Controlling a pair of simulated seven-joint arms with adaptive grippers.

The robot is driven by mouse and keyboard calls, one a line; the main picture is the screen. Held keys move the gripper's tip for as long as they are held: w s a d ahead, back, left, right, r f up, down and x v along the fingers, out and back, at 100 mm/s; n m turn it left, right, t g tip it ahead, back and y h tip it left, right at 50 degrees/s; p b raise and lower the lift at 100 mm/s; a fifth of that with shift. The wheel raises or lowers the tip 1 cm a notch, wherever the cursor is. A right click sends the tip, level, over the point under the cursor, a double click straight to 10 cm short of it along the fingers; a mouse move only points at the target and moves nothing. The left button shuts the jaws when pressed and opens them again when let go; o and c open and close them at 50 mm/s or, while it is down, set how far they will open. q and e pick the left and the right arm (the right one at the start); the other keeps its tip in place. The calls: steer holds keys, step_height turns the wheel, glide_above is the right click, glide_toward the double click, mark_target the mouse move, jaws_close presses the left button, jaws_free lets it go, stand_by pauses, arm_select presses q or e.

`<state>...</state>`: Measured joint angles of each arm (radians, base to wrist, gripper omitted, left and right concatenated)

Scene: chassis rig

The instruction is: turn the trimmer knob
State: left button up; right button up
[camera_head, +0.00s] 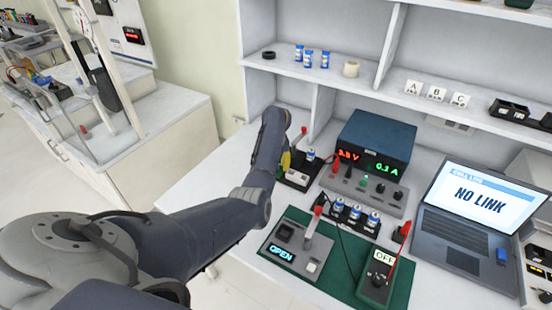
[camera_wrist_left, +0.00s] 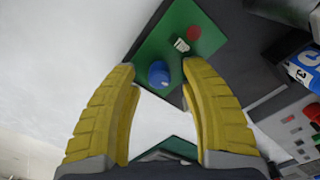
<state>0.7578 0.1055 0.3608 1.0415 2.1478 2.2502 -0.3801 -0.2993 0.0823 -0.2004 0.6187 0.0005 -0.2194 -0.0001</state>
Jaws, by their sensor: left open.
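The trimmer knob (camera_wrist_left: 158,73) is a small round blue knob on a green board (camera_wrist_left: 168,38) in the left wrist view. A red dot and a small pale part sit beside it on the board. My left gripper (camera_wrist_left: 157,80) has yellow fingers, open and empty, with the knob appearing between the fingertips; I cannot tell if they touch it. In the head view my left gripper (camera_head: 286,160) is at the back left of the bench by a dark unit, and my arm hides the knob there. My right gripper is not in view.
A power supply (camera_head: 376,142) with lit digits stands right of my gripper. Blue-white cells sit in a holder (camera_head: 352,220). A laptop (camera_head: 470,225) shows NO LINK. A shelf (camera_head: 345,83) is above.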

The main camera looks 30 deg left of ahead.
arm_select(q)
step_height(320, 180, up, 12)
steer(key=shift+f, duration=0.25)
stand_by(0.4)
stand_by(0.4)
